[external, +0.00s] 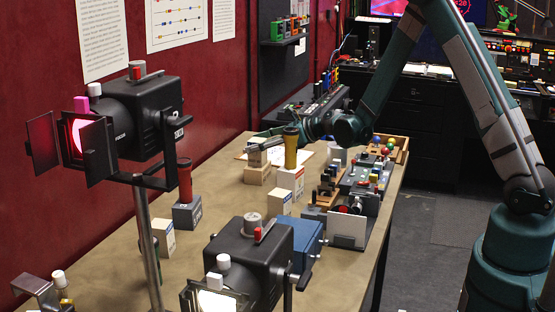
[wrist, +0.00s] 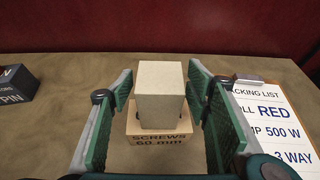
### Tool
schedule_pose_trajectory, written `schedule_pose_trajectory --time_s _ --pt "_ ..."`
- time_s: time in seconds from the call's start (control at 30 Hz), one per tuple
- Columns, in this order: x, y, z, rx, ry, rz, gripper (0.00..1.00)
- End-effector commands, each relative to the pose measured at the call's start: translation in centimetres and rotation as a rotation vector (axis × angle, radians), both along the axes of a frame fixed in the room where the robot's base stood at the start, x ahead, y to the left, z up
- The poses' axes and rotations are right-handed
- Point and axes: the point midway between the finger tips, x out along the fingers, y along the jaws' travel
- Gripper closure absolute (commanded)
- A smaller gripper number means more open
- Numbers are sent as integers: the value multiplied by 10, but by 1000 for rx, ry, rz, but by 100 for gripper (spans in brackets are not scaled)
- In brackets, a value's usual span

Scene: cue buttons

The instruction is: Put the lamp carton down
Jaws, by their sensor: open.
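A plain pale carton (wrist: 160,92) stands upright on a low cardboard box marked "SCREWS 60 mm" (wrist: 150,140) in the wrist view. No label on the carton is readable, so I cannot tell from print that it is the lamp carton. My gripper (wrist: 159,88) is open, with one green-padded finger on each side of the carton and a visible gap on both sides. In the external view my gripper (external: 262,143) is at the far part of the table, over the carton (external: 255,158) and the screws box (external: 257,176), and partly hides the carton.
A clipboard (wrist: 272,125) with a packing list lies right of the carton in the wrist view; a dark box (wrist: 15,88) is at left.

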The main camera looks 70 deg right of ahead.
Motion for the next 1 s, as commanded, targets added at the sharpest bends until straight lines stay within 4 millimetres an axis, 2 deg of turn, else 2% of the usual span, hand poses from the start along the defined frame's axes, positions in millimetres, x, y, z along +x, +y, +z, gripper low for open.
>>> schedule_pose_trajectory --time_s 0.27,0.37,0.57,1.0 --pt "0 0 4 0 0 0 52" --pt "-7 0 6 1 0 -1 52" --pt "-27 0 14 0 0 -1 52" --pt "-83 -1 37 -1 0 -2 52"
